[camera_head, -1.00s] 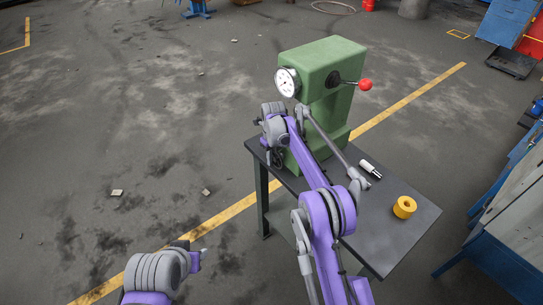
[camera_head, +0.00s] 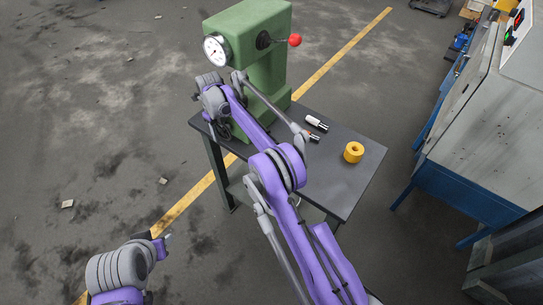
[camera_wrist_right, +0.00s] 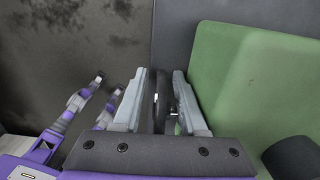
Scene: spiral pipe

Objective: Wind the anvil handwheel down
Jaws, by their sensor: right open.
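The green machine (camera_head: 250,45) stands on a dark table, with a white dial on its front and a red-knobbed lever on its side. The handwheel (camera_wrist_right: 161,100) shows as a dark rim, nearly edge-on, in the right wrist view. My right gripper (camera_wrist_right: 158,80) is open, with its two pale fingers on either side of that rim; contact cannot be told. In the head view my right wrist covers most of the wheel and the machine's lower front. My left gripper (camera_head: 162,240) is at the lower left, away from the table; its jaws cannot be made out.
A small dark metallic piece (camera_head: 314,137) lies near my right arm. A grey-and-blue cabinet (camera_head: 475,130) stands at right. Floor left of the table is mostly clear.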

